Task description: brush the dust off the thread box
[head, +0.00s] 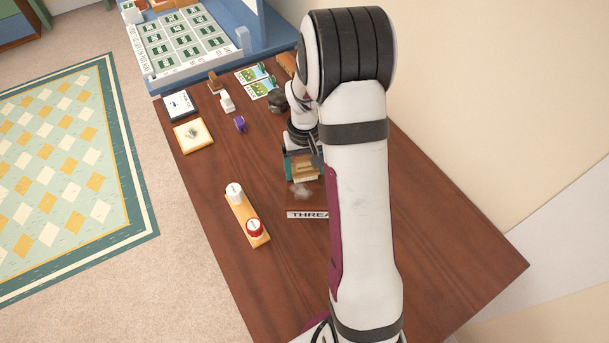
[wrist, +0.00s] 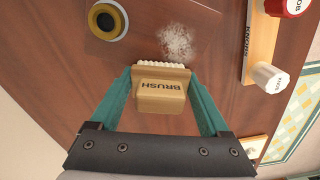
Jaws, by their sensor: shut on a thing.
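The thread box (head: 310,203) is a dark wooden box with a white "THREAD" label, on the brown table in the head view. My arm covers its right part. A pale grey dust patch (head: 301,190) lies on its top and shows clearly in the wrist view (wrist: 178,42). My gripper (wrist: 160,78) has teal fingers shut on a tan wooden block brush (wrist: 160,92) marked "BRUSH". The brush's pale bristles lie just beside the dust patch. I cannot tell whether they touch the box. In the head view the brush (head: 307,171) is partly hidden by my arm.
A tan board (head: 243,218) with a white and a red knob stands left of the box. A yellow-and-black ring (wrist: 106,18) is near the box in the wrist view. A tan tile (head: 193,134), a purple item (head: 240,124) and cards (head: 256,80) lie farther back.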

